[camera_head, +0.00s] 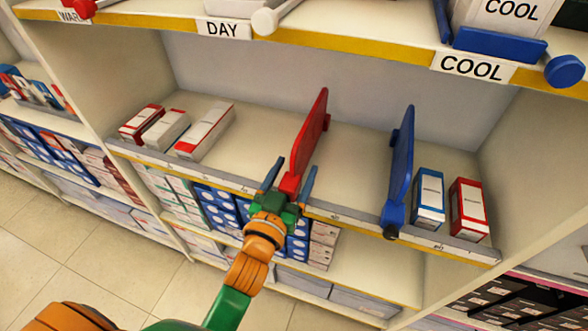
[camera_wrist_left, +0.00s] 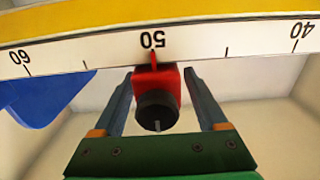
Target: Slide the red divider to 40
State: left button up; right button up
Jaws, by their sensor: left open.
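The red divider (camera_head: 311,133) stands upright on the middle shelf, its front end at the shelf's scale strip. In the left wrist view, which shows the scale upside down, its red front block (camera_wrist_left: 155,78) has a pointer at the 50 mark (camera_wrist_left: 153,41) and a dark round knob. The 40 mark (camera_wrist_left: 302,30) is to the right there, and 60 is to the left. My left gripper (camera_head: 289,177) is open, with one finger on each side of the red block and a gap visible on both sides. My right gripper is not in view.
A blue divider (camera_head: 401,160) stands to the right, beside a blue-and-white box (camera_head: 428,197) and a red box (camera_head: 469,207). Several boxes (camera_head: 205,131) stand at the shelf's left. The shelf is bare between them and the red divider.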

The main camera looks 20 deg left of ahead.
pick_arm(q)
grip_shut()
dwell(1.4)
